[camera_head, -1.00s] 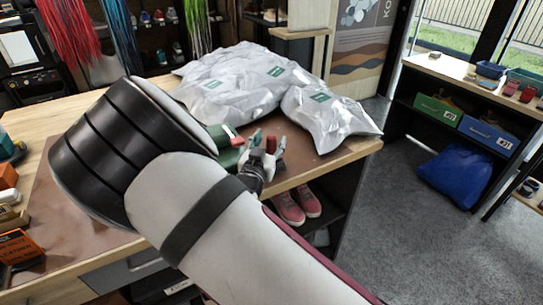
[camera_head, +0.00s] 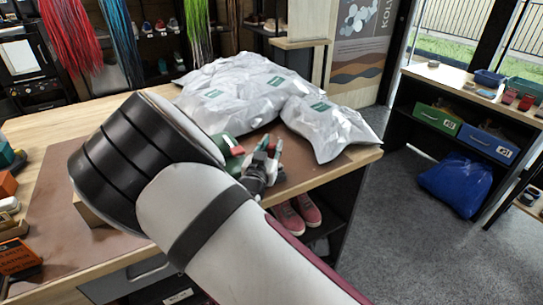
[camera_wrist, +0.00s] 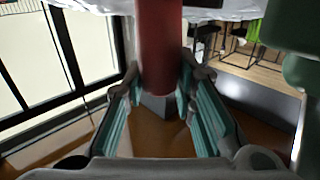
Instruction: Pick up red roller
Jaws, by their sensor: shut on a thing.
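The red roller (camera_wrist: 160,45) stands between the two teal-padded fingers of my gripper (camera_wrist: 163,110) in the wrist view. Its lower end shows a grey part between the pads. In the head view my gripper (camera_head: 268,152) is shut on the red roller (camera_head: 271,147), over the right part of the brown work mat, and the fingers hide most of the roller. I cannot tell whether the roller still touches the mat.
White bags (camera_head: 325,125) lie just behind and right of my gripper. A green item with a red part (camera_head: 232,148) is close on the left. The table's right edge is near, with pink sneakers (camera_head: 297,214) on a shelf below.

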